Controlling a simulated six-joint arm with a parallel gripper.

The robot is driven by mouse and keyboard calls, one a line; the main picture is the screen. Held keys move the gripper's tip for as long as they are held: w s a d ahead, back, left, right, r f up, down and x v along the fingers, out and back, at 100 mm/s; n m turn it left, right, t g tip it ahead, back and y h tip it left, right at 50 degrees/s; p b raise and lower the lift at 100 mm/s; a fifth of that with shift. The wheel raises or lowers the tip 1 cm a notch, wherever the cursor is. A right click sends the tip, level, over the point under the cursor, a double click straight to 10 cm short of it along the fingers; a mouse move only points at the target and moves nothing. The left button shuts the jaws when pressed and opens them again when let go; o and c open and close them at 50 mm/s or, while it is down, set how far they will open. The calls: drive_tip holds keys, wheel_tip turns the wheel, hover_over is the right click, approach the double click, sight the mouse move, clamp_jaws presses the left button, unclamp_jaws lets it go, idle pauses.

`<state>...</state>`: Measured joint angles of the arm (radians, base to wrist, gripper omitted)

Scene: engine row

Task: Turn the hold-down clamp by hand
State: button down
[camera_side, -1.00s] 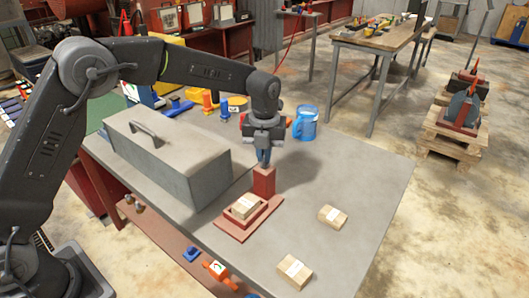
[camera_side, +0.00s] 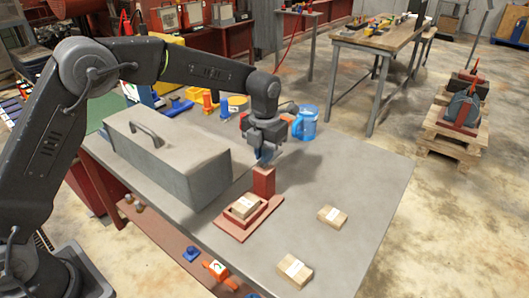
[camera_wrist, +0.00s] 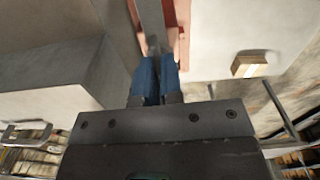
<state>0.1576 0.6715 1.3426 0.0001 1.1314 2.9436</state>
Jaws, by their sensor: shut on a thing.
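My gripper (camera_side: 265,157), with blue fingers, is above the red post of a fixture (camera_side: 232,222) on the grey bench. In the wrist view, the fingers of my gripper (camera_wrist: 154,62) are shut on the end of a grey bar, the hold-down clamp (camera_wrist: 151,18), which runs away from them over the red fixture (camera_wrist: 182,14). In the side view the clamp is mostly hidden by my gripper. A pale wooden block with a white label (camera_side: 245,207) sits in the fixture's recess.
Two more labelled wooden blocks lie on the bench, one at right (camera_side: 332,216) and one near the front edge (camera_side: 294,271). A large grey toolbox (camera_side: 165,155) stands to the left. A blue mug (camera_side: 306,122) is behind my gripper.

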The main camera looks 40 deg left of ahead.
drive_tip(key=shift+w+r, duration=0.1)
drive_tip(key=shift+r, duration=0.25)
drive_tip(key=c, duration=1.3)
unclamp_jaws()
drive_tip(key=shift+f, duration=0.2)
drive_tip(key=shift+o, duration=0.2)
wheel_tip(320, 180, up, 14)
drive_tip(key=shift+c, duration=0.4)
